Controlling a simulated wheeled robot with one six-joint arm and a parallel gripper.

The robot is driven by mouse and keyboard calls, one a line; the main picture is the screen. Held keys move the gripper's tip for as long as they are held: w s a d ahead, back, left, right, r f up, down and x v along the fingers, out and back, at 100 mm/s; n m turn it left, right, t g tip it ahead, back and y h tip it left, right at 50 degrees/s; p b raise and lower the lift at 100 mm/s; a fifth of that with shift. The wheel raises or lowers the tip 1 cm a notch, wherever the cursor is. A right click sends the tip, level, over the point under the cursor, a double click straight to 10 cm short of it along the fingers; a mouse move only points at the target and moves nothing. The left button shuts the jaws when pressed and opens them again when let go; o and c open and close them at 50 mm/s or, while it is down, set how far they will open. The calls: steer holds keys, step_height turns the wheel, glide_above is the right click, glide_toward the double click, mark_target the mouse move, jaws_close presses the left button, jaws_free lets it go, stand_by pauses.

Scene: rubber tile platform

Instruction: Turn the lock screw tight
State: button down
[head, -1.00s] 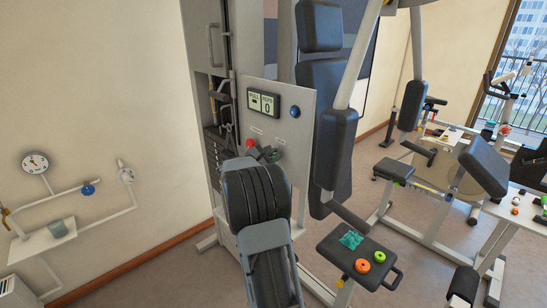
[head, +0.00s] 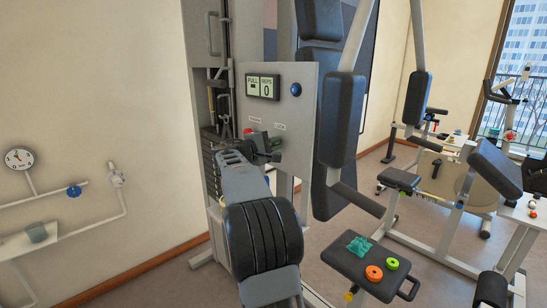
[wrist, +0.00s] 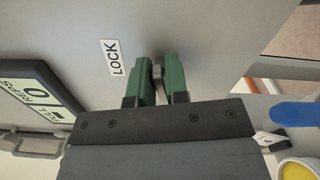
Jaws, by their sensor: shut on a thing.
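The lock screw (wrist: 158,73) shows as a small grey piece on the grey panel, between my green fingers in the wrist view. My gripper (wrist: 160,78) is shut on it, one finger on each side. A white label reading LOCK (wrist: 113,57) is on the panel beside the fingers. In the head view my gripper (head: 272,145) is at the panel (head: 304,100) below the display, and the screw is hidden there. How far the screw is turned cannot be told.
A display reading PULL and REPS 0 (head: 263,87), a blue button (head: 296,89) and a red knob (head: 248,131) are near my gripper. A black pad (head: 342,115) stands to the right. A seat (head: 350,270) holds orange and green rings and a teal item.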

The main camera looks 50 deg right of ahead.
steer(key=shift+f+m+b, duration=0.2)
steer(key=shift+m+b, duration=1)
steer(key=shift+b, duration=0.2)
steer(key=shift+r+m, duration=0.1)
steer(key=shift+m, duration=0.2)
steer(key=c, duration=1.2)
jaws_free()
steer(key=shift+c, duration=0.2)
steer(key=w+a, duration=0.1)
steer(key=a, duration=1.2)
steer(key=shift+a, duration=0.4)
